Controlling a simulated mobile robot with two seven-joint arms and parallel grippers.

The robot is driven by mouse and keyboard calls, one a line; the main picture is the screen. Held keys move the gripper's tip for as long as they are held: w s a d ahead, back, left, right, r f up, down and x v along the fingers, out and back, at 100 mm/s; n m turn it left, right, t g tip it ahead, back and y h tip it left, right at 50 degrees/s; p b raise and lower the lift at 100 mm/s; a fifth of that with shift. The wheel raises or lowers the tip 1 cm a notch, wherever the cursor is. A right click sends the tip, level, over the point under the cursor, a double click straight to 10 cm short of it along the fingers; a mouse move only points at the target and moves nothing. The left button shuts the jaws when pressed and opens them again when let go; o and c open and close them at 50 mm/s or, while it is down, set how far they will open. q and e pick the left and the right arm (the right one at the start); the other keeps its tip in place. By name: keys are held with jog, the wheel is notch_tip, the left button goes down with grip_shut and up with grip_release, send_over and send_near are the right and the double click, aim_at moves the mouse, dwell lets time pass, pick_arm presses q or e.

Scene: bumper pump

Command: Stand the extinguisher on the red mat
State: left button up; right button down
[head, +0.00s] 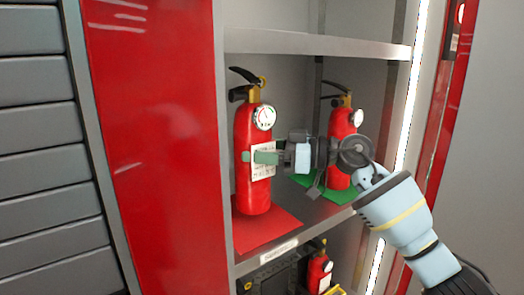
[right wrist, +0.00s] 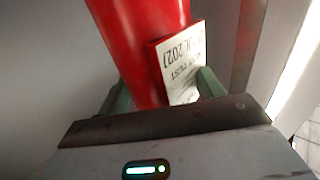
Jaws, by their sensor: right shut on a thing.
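A red fire extinguisher (head: 255,190) with a black handle, a round gauge and a white tag (head: 262,165) is upright over the red mat (head: 262,231) on the cabinet's middle shelf. Its base appears at the mat; I cannot tell whether it touches or hangs just above. My right gripper (head: 260,157) is shut on its body at mid height, its green fingers on either side. The right wrist view shows the red body (right wrist: 140,40) and the printed tag (right wrist: 184,60) between the fingers. My left gripper is not in view.
A second extinguisher (head: 340,125) stands on a green mat (head: 341,196) to the right, partly behind my right arm. A shelf (head: 320,44) runs above. The lower compartment holds a dark case (head: 275,278) and another small extinguisher (head: 318,270). A red panel (head: 160,150) borders the left.

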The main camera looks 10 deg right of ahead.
jog(key=shift+w+r, duration=0.15)
jog(key=shift+r, duration=0.05)
jog(key=shift+f, duration=1.7)
jog(key=shift+c, duration=1.3)
grip_release()
jog(key=shift+a+f, duration=0.1)
jog(key=shift+f, duration=0.25)
send_near(259, 166)
jog(key=shift+w+d+f+b, duration=0.15)
jog(key=shift+w+d+f, duration=0.15)
jog(key=shift+w+d, duration=0.4)
jog(key=shift+w+d+f+b, duration=0.15)
jog(key=shift+w+d+f, duration=0.2)
jog(key=shift+w+d, duration=0.3)
